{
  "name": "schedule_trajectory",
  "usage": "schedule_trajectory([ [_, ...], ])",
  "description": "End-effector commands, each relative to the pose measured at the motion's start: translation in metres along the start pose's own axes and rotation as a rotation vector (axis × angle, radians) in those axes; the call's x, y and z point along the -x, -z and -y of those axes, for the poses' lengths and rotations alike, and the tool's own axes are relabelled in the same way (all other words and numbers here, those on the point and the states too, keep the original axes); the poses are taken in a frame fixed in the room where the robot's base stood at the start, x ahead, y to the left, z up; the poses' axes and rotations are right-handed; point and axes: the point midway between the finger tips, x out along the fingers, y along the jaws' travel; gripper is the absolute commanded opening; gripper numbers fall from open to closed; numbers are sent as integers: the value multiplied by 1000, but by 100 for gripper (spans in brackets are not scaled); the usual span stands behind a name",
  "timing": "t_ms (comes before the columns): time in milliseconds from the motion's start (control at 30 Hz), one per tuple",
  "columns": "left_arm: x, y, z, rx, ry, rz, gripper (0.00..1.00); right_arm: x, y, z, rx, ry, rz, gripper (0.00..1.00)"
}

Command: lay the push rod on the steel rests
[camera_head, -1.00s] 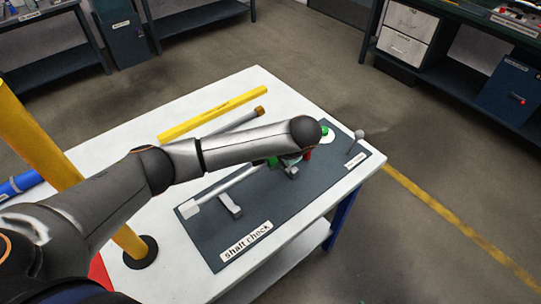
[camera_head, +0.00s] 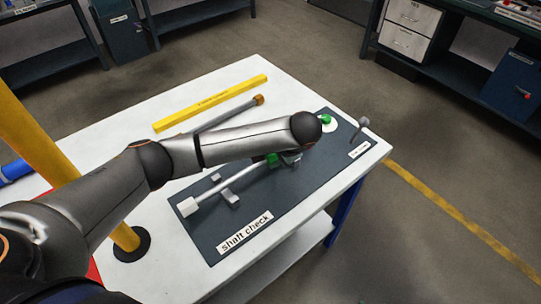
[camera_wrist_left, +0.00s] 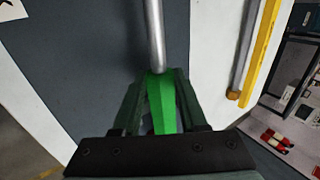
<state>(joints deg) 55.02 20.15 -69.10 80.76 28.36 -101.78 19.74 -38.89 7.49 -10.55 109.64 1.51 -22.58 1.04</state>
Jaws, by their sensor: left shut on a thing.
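The push rod (camera_head: 238,177) is a silver rod with a white block at its near-left end and a green section (camera_head: 272,159). It slants over the dark mat marked "shaft check". My left gripper (camera_head: 289,157), mostly hidden under my forearm, is shut on the green section. In the left wrist view the two fingers (camera_wrist_left: 160,103) flank the green section, and the silver rod (camera_wrist_left: 155,35) runs away from them. A grey steel rest (camera_head: 230,198) stands under the rod's left part; I cannot tell if they touch. The other rest is not clearly visible near the gripper. My right gripper is out of view.
A yellow bar (camera_head: 211,103) and a grey rod with a brown end (camera_head: 230,114) lie behind the mat (camera_head: 214,243). A green button (camera_head: 326,119) and a ball-topped post (camera_head: 363,122) are at the mat's far right. A yellow post (camera_head: 127,238) stands at left.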

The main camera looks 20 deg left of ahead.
Motion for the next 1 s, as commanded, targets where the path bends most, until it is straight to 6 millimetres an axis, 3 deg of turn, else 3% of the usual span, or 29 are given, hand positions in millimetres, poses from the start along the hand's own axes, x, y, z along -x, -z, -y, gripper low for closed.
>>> schedule_trajectory([
  [500, -8, 0, -4, 1, 1, 0, 0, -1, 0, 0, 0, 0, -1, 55],
  [533, -7, 0, -4, 1, 1, 0, 45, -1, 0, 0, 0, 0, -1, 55],
  [800, -8, 0, -4, 0, 0, 0, 76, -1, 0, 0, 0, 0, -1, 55],
  [1000, -8, 0, -5, 0, -1, 1, 77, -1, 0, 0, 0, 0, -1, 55],
])
